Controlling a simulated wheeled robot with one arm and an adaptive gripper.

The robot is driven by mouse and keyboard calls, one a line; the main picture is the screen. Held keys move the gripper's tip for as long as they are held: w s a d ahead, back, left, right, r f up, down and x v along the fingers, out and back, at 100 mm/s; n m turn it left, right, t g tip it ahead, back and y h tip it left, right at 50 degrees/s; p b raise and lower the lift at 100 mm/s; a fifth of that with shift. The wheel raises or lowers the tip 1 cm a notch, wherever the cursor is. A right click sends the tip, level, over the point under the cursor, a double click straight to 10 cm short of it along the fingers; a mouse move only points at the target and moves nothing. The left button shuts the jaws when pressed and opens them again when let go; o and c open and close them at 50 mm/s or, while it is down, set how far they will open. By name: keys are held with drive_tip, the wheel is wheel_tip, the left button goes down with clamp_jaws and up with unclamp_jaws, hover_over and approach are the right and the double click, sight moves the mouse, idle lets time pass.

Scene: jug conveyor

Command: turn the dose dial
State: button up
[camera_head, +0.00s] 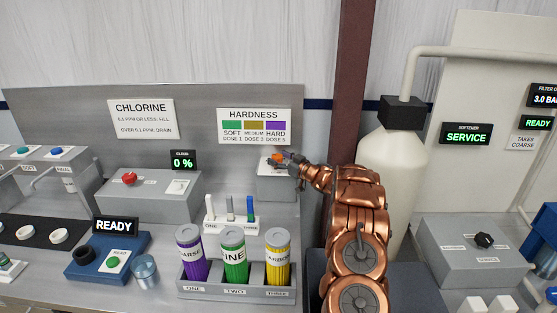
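My gripper (288,160) reaches in from the right, just below the hardness sign. It is at the top of a small grey box (277,186) against the back panel. A small orange piece (275,160) shows at its tip; I cannot tell whether it belongs to the gripper. The fingers are too small and dark to tell whether they are open or shut. No dose dial can be clearly made out; the gripper covers part of the box's top. The hardness sign (254,127) reads soft dose 1, medium dose 3, hard dose 5.
A rack (236,293) holds purple, green and yellow canisters in front of the box. A stand with several upright strips (232,224) is left of it. A white tank (392,165) stands right of my arm. A black knob (484,240) sits on a grey box at right.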

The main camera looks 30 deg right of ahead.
drive_tip(key=shift+s, duration=0.15)
drive_tip(key=v, duration=1.1)
drive_tip(key=shift+s, duration=0.35)
drive_tip(key=shift+d, duration=0.1)
